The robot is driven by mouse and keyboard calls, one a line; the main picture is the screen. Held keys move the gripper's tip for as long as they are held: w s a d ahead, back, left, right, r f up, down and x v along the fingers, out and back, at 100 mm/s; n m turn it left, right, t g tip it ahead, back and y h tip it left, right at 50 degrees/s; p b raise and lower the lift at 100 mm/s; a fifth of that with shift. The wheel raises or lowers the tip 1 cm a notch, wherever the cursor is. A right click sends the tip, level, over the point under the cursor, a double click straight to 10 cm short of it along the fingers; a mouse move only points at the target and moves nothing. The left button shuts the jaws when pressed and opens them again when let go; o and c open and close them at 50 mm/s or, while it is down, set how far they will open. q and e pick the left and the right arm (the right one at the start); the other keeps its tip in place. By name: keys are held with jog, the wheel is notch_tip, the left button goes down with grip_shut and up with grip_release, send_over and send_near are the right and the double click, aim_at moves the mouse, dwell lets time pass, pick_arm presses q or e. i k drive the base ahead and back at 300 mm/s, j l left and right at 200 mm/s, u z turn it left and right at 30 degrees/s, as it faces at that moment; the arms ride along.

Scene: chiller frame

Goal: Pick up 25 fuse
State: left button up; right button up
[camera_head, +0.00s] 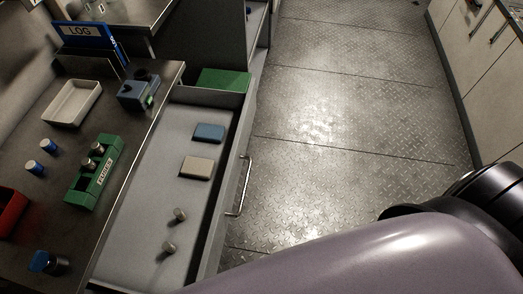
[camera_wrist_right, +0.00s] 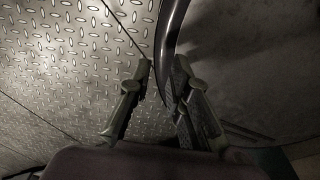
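Two short metallic cylinders that look like fuses, one (camera_head: 179,215) and another (camera_head: 168,248), lie near the front of the open drawer (camera_head: 150,165). Two similar cylinders (camera_head: 97,149) sit in a green holder labelled FUSES (camera_head: 103,172) on the counter. No rating is legible on any of them. My right gripper (camera_wrist_right: 163,66) is open in the right wrist view, with a dark curved bar (camera_wrist_right: 173,35) between or just beside its fingers; I cannot tell contact. In the head view the right gripper is hidden. My left gripper is not in view.
On the counter are a white tray (camera_head: 73,103), a grey-blue device (camera_head: 139,92), blue-topped cylinders (camera_head: 48,147) and a red bin (camera_head: 11,210). The metal floor (camera_head: 340,120) is clear.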

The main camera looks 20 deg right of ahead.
aim_at(178, 212)
jog(key=k+l+z, duration=0.1)
jog(key=l, duration=0.2)
jog(key=k+l+u, duration=0.45)
jog(key=k+u, duration=0.55)
jog(key=k+l, duration=0.05)
jog(key=k, duration=0.05)
